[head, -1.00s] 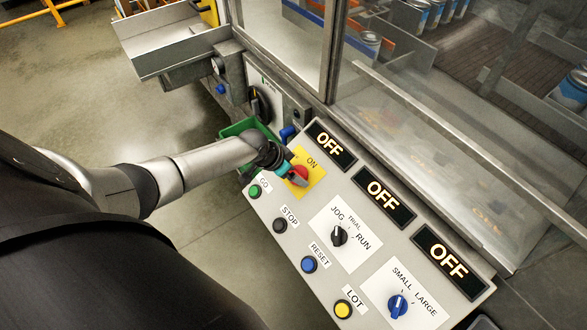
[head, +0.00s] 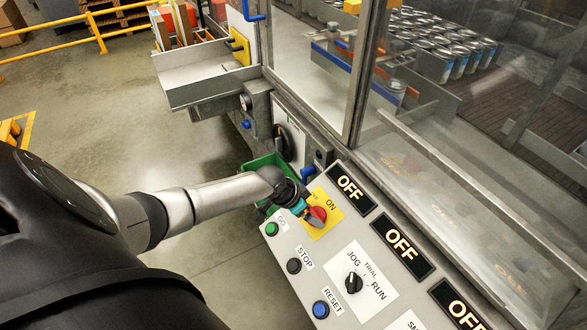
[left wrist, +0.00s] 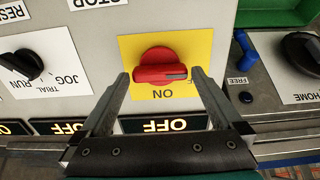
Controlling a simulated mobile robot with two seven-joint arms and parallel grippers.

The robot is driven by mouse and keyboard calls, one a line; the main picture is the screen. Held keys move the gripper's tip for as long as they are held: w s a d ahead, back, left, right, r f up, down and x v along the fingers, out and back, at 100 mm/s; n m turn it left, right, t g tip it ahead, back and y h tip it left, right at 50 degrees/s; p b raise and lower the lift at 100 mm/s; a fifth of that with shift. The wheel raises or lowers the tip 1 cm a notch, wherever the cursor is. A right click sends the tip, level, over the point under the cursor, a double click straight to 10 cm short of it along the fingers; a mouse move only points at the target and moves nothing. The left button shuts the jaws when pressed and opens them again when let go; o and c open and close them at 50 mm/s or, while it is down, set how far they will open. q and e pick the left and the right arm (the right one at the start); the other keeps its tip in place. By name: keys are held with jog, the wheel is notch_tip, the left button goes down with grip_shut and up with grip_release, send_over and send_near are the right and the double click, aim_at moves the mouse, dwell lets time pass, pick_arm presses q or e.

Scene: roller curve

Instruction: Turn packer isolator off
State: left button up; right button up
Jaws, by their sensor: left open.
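The packer isolator is a red rotary knob (head: 318,214) on a yellow plate (head: 337,203) marked ON, at the upper left of the sloped control panel. My left gripper (head: 312,218) is at the knob. In the left wrist view its open fingers (left wrist: 159,85) stand either side of the knob, with gaps. I cannot tell whether they touch it. My right gripper is not in view.
The panel has three displays reading OFF (head: 351,189), buttons GO (head: 271,228), STOP (head: 294,265) and RESET (head: 321,309), and a JOG/TRIAL/RUN selector (head: 354,282). A green bin (head: 258,165) and a black HOME knob (left wrist: 302,52) are nearby. Clear guarding stands behind.

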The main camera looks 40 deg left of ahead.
pick_arm(q)
jog(key=p+v, duration=0.2)
jog(key=v, duration=1.1)
jog(key=shift+r, duration=0.1)
jog(key=s+d+g, duration=0.1)
jog(key=s+d, duration=1)
jog(key=d, duration=0.4)
jog(key=s+r+n+g+y, duration=0.1)
jog(key=s+r+n+y, duration=0.1)
jog(key=s, duration=0.3)
notch_tip(320, 180, down, 30)
jog(key=s+g+b, duration=0.1)
jog(key=s+b, duration=0.1)
jog(key=b, duration=0.7)
jog(key=s+a+f+b, duration=0.1)
jog(key=s+f+b, duration=0.4)
jog(key=s+f, duration=0.3)
jog(key=s+a+f+g+b, duration=0.1)
jog(key=s+f+b, duration=0.4)
jog(key=f, duration=1.1)
jog(key=s+a, duration=0.1)
jog(key=s, duration=0.2)
jog(key=shift+a+f+g, duration=0.15)
jog(key=shift+f+g, duration=0.15)
